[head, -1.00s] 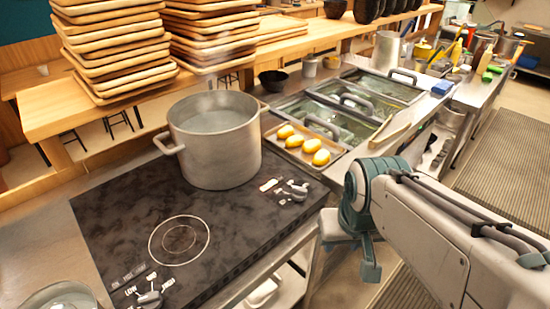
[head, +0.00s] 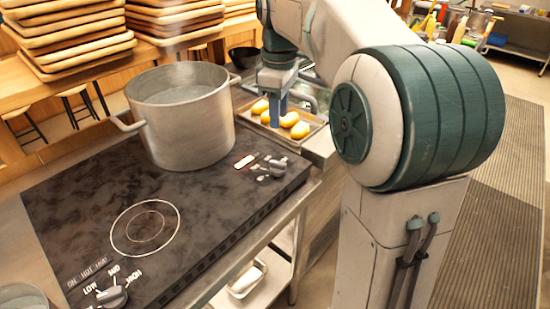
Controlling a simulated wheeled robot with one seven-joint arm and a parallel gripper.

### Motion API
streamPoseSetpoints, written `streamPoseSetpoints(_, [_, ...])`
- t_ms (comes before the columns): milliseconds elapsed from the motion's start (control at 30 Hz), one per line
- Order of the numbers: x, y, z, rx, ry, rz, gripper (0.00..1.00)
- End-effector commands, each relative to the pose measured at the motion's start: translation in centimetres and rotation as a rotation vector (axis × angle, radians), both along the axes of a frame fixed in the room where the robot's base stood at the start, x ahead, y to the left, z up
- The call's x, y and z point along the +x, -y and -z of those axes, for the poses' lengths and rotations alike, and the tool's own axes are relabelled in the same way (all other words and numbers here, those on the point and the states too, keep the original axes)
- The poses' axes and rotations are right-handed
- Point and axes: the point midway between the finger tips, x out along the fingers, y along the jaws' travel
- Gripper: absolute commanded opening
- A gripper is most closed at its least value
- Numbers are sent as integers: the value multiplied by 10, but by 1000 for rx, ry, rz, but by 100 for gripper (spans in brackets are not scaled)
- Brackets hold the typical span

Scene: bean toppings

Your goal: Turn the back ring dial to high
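The back ring dial (head: 275,168) is a small grey knob on the right edge of the dark cooktop (head: 85,190), to the right of a large steel pot (head: 182,115). Its markings are too small to read. A pale orange-edged patch (head: 244,162) shows just left of it. My gripper (head: 278,118) points down beyond the dial, over or beside the tray with yellow items, and looks apart from the dial. I see its fingers nearly edge-on, so the gap between them is hidden. A second dial (head: 112,297) with LOW, MID and HIGH markings sits at the near edge, by the bare ring.
The tray (head: 316,124) holds several yellow oval items (head: 289,119) behind the dial. The pot stands close to the dial's left. Stacked wooden trays (head: 75,35) stand on the shelf at the back left. My arm covers much of the right and the sinks.

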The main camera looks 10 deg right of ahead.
Motion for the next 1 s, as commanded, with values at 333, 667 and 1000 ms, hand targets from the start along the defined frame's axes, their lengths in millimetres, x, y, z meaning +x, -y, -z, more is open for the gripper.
streamPoseSetpoints(333, [5, 1, 36, 1, -10, -31, 36])
streamPoseSetpoints(667, [5, 1, 105, 1, -10, -29, 36])
streamPoseSetpoints(1000, [5, 1, 137, 1, -7, -29, 36])
